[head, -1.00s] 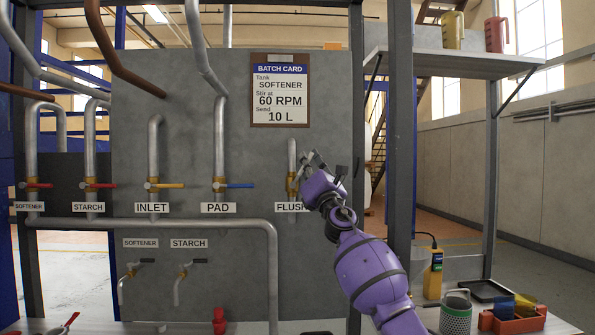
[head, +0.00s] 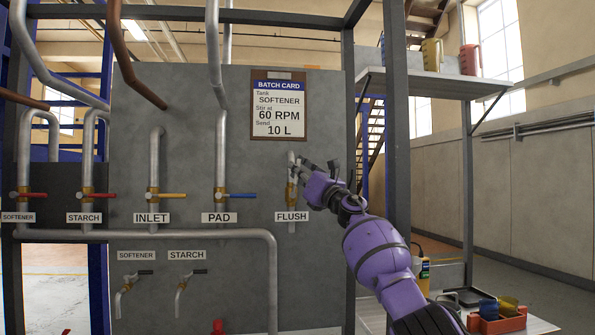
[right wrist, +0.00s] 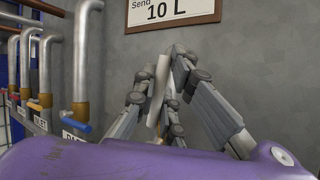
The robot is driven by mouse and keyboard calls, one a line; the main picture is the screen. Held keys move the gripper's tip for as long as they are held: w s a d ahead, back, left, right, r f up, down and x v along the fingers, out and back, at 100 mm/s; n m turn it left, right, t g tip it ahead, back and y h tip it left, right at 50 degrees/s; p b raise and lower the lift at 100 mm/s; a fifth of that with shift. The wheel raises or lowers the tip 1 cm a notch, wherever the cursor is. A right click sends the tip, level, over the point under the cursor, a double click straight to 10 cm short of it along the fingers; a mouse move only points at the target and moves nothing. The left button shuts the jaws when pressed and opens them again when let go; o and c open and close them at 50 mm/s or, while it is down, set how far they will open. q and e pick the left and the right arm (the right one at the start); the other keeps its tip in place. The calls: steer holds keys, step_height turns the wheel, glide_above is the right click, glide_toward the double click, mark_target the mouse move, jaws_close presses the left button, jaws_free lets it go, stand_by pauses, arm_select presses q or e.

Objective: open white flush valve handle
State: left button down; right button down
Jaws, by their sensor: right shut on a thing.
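The flush valve sits on a short grey pipe (head: 291,158) above the FLUSH label (head: 291,217), with a brass body (head: 291,192) partly behind my fingers. My right gripper (head: 300,168) comes in from the lower right and is at this valve. In the right wrist view, the fingers of my right gripper (right wrist: 165,90) are closed around a pale, nearly upright bar, the white handle (right wrist: 158,88). The fingers cover part of the handle, and its joint with the valve is hard to see. My left gripper is not in view.
To the left are the PAD valve with a blue handle (head: 242,196), the INLET valve with a yellow handle (head: 173,195) and red-handled valves. A batch card (head: 279,106) hangs above. A grey post (head: 397,120) stands right of the panel, near my right arm.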

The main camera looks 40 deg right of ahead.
steer(key=shift+w+a+n+g+y+p, duration=0.2)
steer(key=shift+a+n+g+y+p, duration=0.15)
steer(key=shift+n+y, duration=0.35)
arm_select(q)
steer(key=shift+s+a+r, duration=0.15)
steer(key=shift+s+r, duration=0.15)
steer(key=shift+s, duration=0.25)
arm_select(e)
steer(key=shift+w+a+n, duration=0.1)
steer(key=shift+n, duration=0.2)
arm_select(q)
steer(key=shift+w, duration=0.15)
arm_select(e)
steer(key=shift+f, duration=0.1)
steer(key=c, duration=1.8)
jaws_free()
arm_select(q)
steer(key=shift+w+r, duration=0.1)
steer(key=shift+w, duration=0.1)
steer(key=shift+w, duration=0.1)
arm_select(e)
steer(key=shift+v, duration=3.75)
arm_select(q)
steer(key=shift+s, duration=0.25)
